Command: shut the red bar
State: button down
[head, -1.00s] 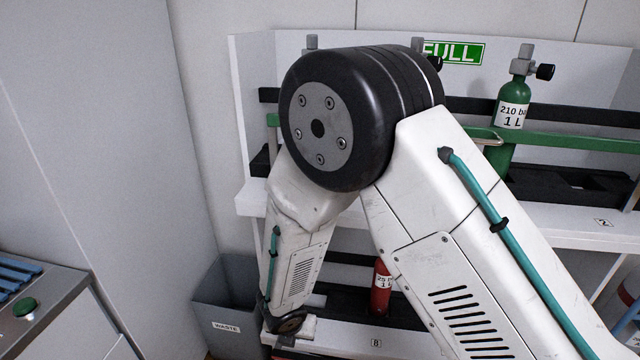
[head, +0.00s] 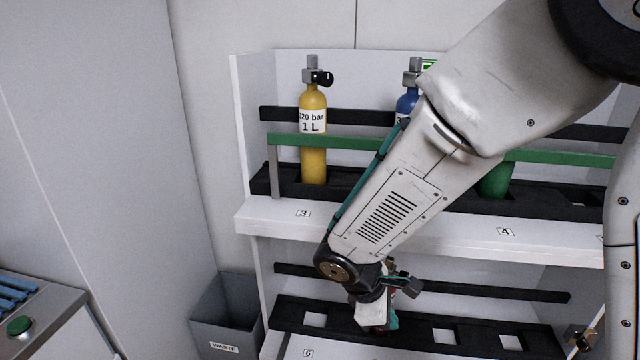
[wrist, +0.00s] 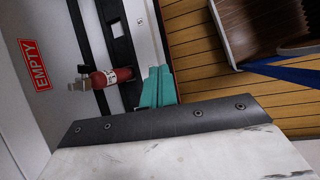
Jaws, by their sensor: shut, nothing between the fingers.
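I cannot make out the red bar in either current view; my arm hides part of the lower shelf. My gripper (head: 388,318) is shut and empty in front of the lower rack (head: 290,315), with its teal fingers pointing down. The fingers also show in the wrist view (wrist: 156,86). A red cylinder (wrist: 112,77) stands in the lower rack, close beside the fingers in the wrist view. In the head view my gripper mostly hides it. A red EMPTY sign (wrist: 35,65) shows at the left of the wrist view.
The upper shelf holds a yellow cylinder (head: 313,150), a blue cylinder (head: 406,102) and a partly hidden green one (head: 495,180), behind a green bar (head: 335,141). A grey waste bin (head: 225,318) stands left of the shelves. A bench (head: 45,310) is at the far left.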

jog(key=s+d+r+m+y, duration=0.2)
jog(key=s+d+r+m, duration=0.4)
jog(key=s+r+m, duration=0.1)
jog(key=s+d+r+m+y, duration=0.3)
jog(key=s+d+r+m, duration=0.3)
jog(key=s+r, duration=0.4)
notch_tip(320, 180, up, 2)
jog(key=shift+s+d+r+m+y, duration=0.25)
jog(key=shift+s+m+y, duration=0.05)
jog(key=shift+m, duration=0.6)
jog(key=c, duration=1.9)
grip_release()
jog(key=shift+s+d+r, duration=0.1)
jog(key=shift+d+r, duration=0.15)
jog(key=o, duration=0.4)
jog(key=shift+d+t, duration=0.1)
jog(key=shift+t, duration=0.2)
